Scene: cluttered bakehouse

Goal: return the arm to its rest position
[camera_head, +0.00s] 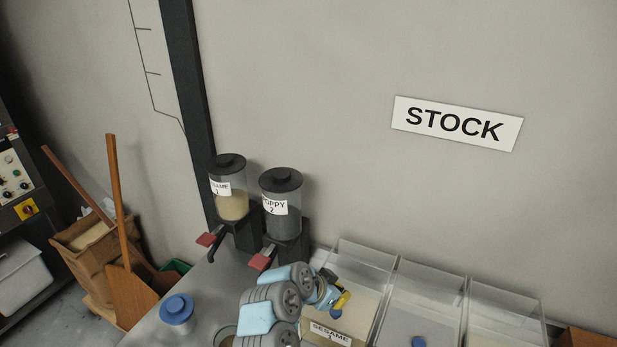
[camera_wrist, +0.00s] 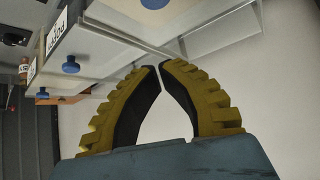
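My arm, light blue and grey, reaches up from the bottom middle of the head view. My gripper (camera_head: 342,301) is at its end, over the front of the clear bin labelled sesame (camera_head: 331,333). In the wrist view my gripper (camera_wrist: 160,67) shows two yellow ribbed fingers with black inner pads. Their tips come together and nothing shows between them, so it is shut and empty. Part of the gripper is hidden behind the wrist in the head view.
Clear bins (camera_head: 426,282) line the wall right of my arm. Sesame (camera_head: 232,200) and poppy (camera_head: 282,212) dispensers stand behind it. A blue-lidded container (camera_head: 177,309) stands left on the counter. Wooden peels (camera_head: 128,290) lean near a crate. Air above the counter is free.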

